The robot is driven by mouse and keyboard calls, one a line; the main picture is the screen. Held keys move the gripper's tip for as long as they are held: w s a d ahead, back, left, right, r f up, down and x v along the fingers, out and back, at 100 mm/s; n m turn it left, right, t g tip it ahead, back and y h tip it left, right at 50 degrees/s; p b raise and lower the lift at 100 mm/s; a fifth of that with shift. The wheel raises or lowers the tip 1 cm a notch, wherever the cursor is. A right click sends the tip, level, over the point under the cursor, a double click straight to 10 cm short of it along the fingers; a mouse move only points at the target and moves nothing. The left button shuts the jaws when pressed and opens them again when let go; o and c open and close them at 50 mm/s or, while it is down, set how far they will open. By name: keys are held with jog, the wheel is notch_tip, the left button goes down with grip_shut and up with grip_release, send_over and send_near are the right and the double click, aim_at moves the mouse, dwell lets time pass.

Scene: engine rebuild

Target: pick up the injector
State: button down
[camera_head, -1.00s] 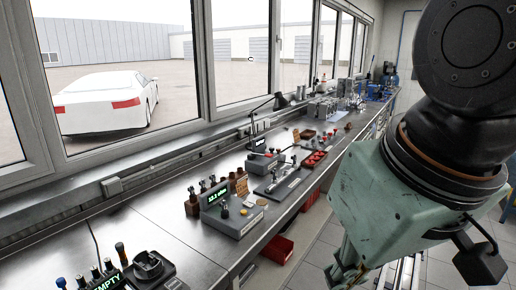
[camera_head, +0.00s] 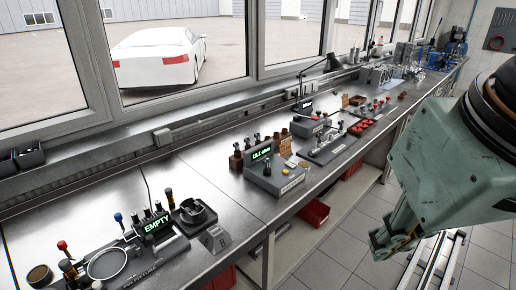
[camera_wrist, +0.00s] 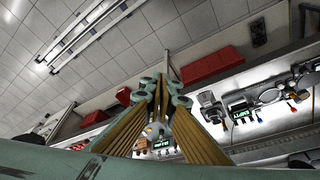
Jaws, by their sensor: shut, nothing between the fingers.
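My gripper (camera_head: 387,243) hangs at the right of the head view, beside the bench front and over the floor. In the wrist view my gripper's fingers (camera_wrist: 162,82) are together with nothing between them. I cannot tell for sure which part is the injector. Small upright parts stand in a rack (camera_head: 237,160) beside a grey tester with a green display (camera_head: 262,154). More slim upright parts stand behind the display reading EMPTY (camera_head: 157,224). All of these are apart from my gripper and too small to identify.
The long metal bench (camera_head: 110,200) runs along the windows. A dark round fixture (camera_head: 193,213) stands at its front part. Red bins (camera_head: 313,213) sit below the bench top. A tray with red parts (camera_head: 361,127) lies farther along. Bare bench top lies between the stations.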

dwell(0.4)
jog(key=c, duration=2.5)
grip_release()
jog(key=shift+c, duration=0.2)
